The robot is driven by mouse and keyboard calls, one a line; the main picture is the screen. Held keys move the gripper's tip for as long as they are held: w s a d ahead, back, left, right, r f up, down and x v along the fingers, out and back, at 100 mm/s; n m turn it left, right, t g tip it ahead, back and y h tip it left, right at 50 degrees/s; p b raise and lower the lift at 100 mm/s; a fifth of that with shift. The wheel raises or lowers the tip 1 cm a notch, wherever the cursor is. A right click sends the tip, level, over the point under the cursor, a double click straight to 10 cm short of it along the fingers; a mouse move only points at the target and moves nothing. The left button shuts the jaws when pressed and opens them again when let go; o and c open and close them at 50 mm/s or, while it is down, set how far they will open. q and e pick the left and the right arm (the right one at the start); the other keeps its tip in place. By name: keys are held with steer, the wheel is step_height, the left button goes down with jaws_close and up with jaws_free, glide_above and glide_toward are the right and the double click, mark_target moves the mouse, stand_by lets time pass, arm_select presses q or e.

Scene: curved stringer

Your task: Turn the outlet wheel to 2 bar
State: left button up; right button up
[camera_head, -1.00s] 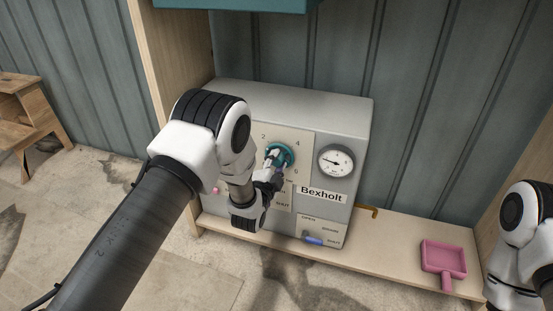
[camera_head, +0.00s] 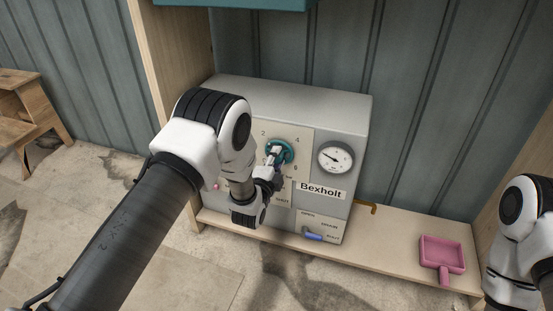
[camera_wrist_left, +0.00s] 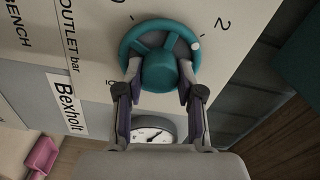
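The teal outlet wheel (camera_head: 280,151) is on the front panel of a grey box. In the left wrist view the wheel (camera_wrist_left: 160,50) has a round hub and a white dot on its rim, which lies close to the printed 2, slightly short of it. My left gripper (camera_head: 275,156) is at the wheel. In the left wrist view its two fingers (camera_wrist_left: 160,71) sit on either side of the hub and appear to press on it. The round gauge (camera_head: 335,158) is right of the wheel; its needle points up-left. My right gripper is out of view.
The grey Bexholt box (camera_head: 300,97) stands on a wooden shelf (camera_head: 395,245). A blue-handled lever (camera_head: 313,237) is low on its front. A pink dustpan (camera_head: 442,254) lies on the shelf to the right. A wooden stool (camera_head: 25,120) stands far left.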

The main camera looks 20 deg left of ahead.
arm_select(q)
steer(key=o, duration=0.4)
steer(key=shift+w+r, duration=0.1)
steer(key=shift+r, duration=0.1)
steer(key=shift+c, duration=0.2)
steer(key=shift+f, duration=0.15)
steer(key=s, duration=1.2)
steer(key=shift+a, duration=0.2)
